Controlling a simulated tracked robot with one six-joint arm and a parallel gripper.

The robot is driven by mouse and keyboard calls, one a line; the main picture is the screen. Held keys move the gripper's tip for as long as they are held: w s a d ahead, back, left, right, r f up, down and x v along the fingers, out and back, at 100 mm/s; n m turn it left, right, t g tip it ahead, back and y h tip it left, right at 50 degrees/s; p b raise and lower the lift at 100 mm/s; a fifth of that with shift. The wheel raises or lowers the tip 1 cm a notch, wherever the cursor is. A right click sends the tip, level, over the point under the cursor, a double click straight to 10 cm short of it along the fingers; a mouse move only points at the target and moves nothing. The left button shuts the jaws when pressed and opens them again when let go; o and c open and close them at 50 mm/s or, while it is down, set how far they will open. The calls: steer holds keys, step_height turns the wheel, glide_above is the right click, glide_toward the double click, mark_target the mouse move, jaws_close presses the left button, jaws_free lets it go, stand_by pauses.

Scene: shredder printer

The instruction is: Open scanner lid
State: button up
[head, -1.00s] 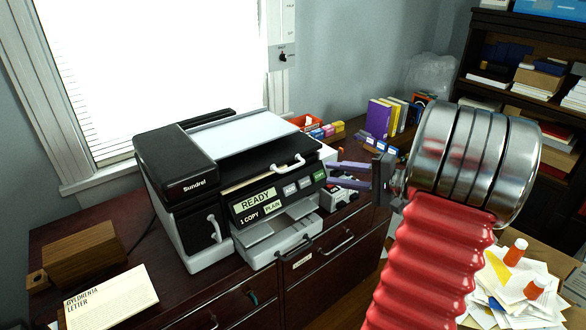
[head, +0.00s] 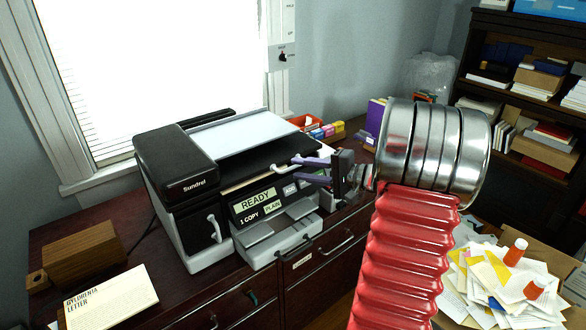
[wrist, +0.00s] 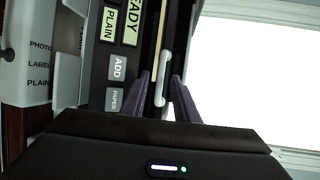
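The printer (head: 180,161) stands on the dark cabinet with its black scanner lid (head: 258,159) lying shut. A white handle (head: 282,167) sits on the lid's front edge, its right part hidden behind my fingers in the head view. My gripper (head: 300,169) is at the handle's right end with its purple fingers apart. In the wrist view, the handle (wrist: 164,62) lies lengthwise between the two fingers of my gripper (wrist: 160,76). A gap shows on either side, and the fingers do not look closed on it.
Below the lid is a panel reading READY (head: 257,199) with label buttons, and an output tray (head: 278,237). A wooden box (head: 82,255) and a letter (head: 110,297) lie at left. The window is at the back.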

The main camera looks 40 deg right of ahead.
mark_target(293, 166)
steer(key=shift+x, duration=1.7)
steer(key=shift+c, duration=0.5)
